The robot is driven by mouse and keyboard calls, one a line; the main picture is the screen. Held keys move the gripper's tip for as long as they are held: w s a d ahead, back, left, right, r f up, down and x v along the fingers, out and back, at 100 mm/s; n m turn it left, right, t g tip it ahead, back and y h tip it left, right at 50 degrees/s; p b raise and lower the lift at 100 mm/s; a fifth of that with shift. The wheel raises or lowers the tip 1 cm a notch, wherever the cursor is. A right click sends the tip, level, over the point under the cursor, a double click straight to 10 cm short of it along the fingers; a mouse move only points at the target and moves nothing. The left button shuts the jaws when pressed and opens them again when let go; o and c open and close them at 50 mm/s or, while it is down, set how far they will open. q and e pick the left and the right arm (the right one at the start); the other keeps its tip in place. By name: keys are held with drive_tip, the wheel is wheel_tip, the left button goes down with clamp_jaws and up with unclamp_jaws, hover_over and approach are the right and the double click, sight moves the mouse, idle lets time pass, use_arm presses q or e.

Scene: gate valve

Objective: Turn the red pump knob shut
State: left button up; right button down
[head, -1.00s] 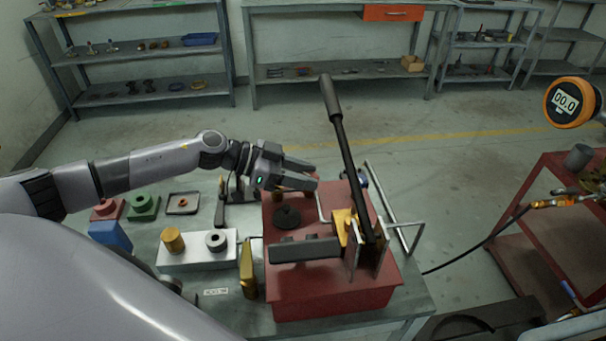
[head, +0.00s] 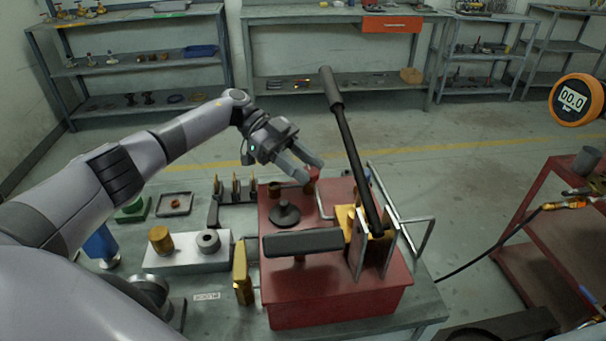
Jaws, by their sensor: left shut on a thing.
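The red pump knob (head: 312,173) shows as a small red patch at the back of the red pump box (head: 330,290). It is mostly hidden by my left gripper (head: 312,170). That gripper comes in from the left and behind, its two fingers slanting down to the right, one on each side of the knob, shut on it. The long black pump lever (head: 350,150) stands tilted beside it on the right. My right gripper is not in view.
A yellow bracket (head: 345,220) and metal frame rails (head: 425,235) are right of the knob. A grey block (head: 190,252) with brass and dark parts lies on the left of the bench. A gauge (head: 574,100) reading 00.0 and a red cart (head: 515,235) stand at right.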

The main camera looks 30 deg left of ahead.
use_arm(q)
drive_tip(key=shift+m+g, duration=0.3)
drive_tip(key=o, duration=1)
drive_tip(key=shift+o, duration=0.2)
drive_tip(key=shift+a+b, duration=0.1)
drive_tip(key=shift+b, duration=0.2)
drive_tip(key=b+v, duration=0.2)
drive_tip(key=v, duration=0.5)
drive_tip(key=shift+w+r, duration=0.1)
